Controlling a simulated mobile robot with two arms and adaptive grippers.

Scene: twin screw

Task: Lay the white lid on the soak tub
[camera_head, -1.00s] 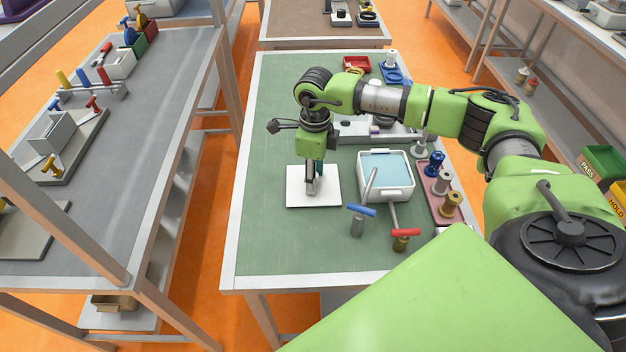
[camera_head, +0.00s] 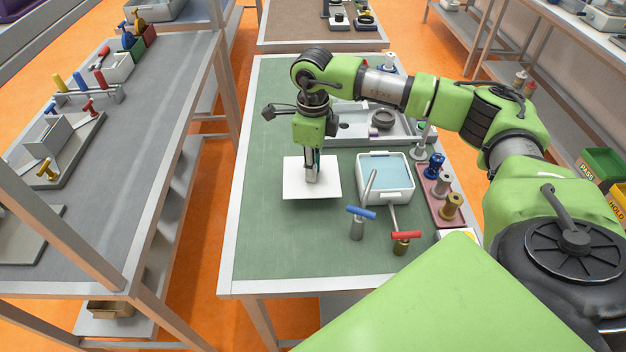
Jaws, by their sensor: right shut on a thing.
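The white lid (camera_head: 296,178) is a flat square plate, held level over the green table, left of the tub; a shadow below its front edge shows it is off the surface. My right gripper (camera_head: 312,178) points down and is shut on the lid near its middle; the grasped part is mostly hidden by the fingers. The soak tub (camera_head: 387,197) is a white, uncovered box with pale blue liquid, just right of the lid and apart from it. My left gripper is not in view.
A blue-handled tool (camera_head: 361,214) and a red-handled tool (camera_head: 405,237) stand in front of the tub. A pink tray (camera_head: 436,207) with spools is to its right. A grey tray (camera_head: 352,132) lies behind. The table's front left (camera_head: 285,240) is clear.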

